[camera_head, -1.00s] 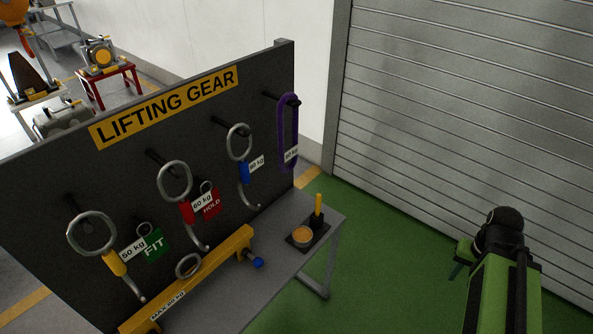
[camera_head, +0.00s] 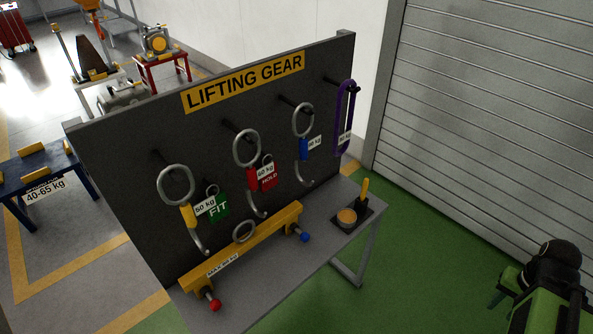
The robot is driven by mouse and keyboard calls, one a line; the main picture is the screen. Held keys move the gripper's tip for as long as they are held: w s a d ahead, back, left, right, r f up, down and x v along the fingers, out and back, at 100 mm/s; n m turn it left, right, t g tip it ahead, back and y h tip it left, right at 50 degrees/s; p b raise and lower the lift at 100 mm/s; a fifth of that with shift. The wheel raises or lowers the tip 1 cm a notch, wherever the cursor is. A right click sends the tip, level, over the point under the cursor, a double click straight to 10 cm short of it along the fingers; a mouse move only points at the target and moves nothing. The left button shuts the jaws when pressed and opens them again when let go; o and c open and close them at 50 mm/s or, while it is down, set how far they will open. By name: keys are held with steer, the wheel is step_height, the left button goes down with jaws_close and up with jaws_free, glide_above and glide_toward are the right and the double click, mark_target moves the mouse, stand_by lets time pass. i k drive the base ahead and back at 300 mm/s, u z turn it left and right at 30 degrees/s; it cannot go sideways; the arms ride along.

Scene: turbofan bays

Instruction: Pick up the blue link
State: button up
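The blue link (camera_head: 304,148) is most likely the steel hook with a blue sleeve and a large ring on top. It hangs from a peg on the dark LIFTING GEAR board, between the red-sleeved hook (camera_head: 251,180) and the purple loop (camera_head: 344,118). A white kg tag hangs beside it; its number is too small to read surely. My green and black arm (camera_head: 550,290) is at the lower right, well apart from the board. A small green part at its left side may be my gripper (camera_head: 503,288); its fingers cannot be made out.
A yellow-sleeved hook (camera_head: 188,214) hangs at the left of the board. Below, a yellow beam (camera_head: 250,248) with red and blue end knobs lies on the grey bench (camera_head: 285,277). Green floor right of the bench is clear.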

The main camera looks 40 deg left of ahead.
mark_target(305, 145)
steer(key=z, duration=0.05)
steer(key=k, duration=1.6)
steer(key=u, duration=1.85)
steer(key=i, duration=1)
